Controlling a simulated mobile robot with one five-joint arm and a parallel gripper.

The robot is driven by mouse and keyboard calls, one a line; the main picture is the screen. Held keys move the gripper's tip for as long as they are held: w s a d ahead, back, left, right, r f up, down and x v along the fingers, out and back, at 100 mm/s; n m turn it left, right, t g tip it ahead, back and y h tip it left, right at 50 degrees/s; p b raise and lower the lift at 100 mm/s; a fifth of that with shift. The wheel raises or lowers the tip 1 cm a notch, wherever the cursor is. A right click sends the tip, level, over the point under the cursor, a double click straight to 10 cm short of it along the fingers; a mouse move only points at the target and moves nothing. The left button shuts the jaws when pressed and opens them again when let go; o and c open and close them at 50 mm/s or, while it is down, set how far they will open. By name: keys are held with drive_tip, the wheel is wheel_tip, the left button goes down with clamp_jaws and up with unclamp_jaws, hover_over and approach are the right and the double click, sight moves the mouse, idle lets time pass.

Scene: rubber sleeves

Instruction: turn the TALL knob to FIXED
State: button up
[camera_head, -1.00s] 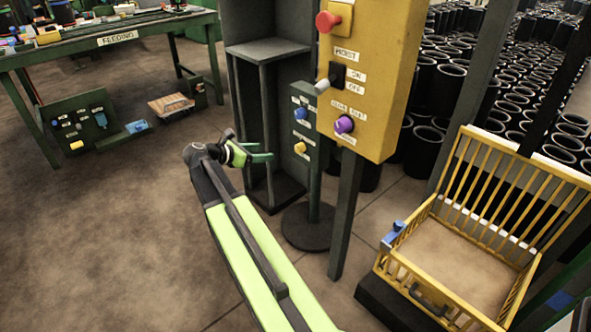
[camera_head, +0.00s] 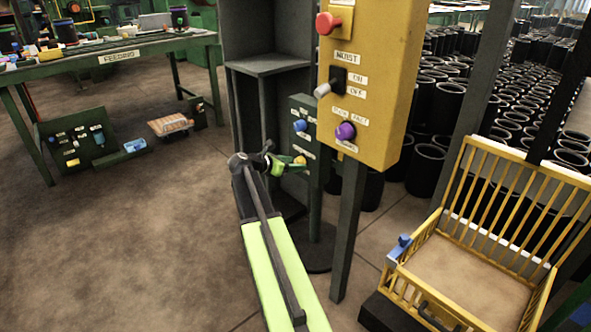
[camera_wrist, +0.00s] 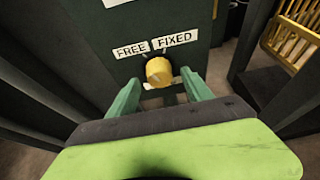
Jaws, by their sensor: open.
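A yellow knob (camera_wrist: 159,71) sits on a dark green panel (camera_wrist: 190,22), below white labels reading FREE on the left and FIXED on the right. Another label under the knob is mostly hidden, and I cannot read the name TALL. In the head view the yellow knob (camera_head: 300,160) is low on the panel, below a blue knob (camera_head: 300,125). My gripper (camera_wrist: 161,90) is open, its two green fingers pointing at the panel, one to each side of the yellow knob. I cannot tell whether they touch it. In the head view my gripper (camera_head: 289,167) is at the panel.
A yellow control box (camera_head: 370,95) with a red button, a switch and a purple knob stands close on the right. A dark shelf unit (camera_head: 270,62) is behind my gripper. A yellow crate (camera_head: 470,272) is at right. Open floor lies to the left.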

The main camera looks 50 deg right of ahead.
drive_tip(key=shift+d+f, duration=0.2)
drive_tip(key=shift+d, duration=0.4)
drive_tip(key=shift+c, duration=0.2)
clamp_jaws()
drive_tip(key=shift+s, duration=0.1)
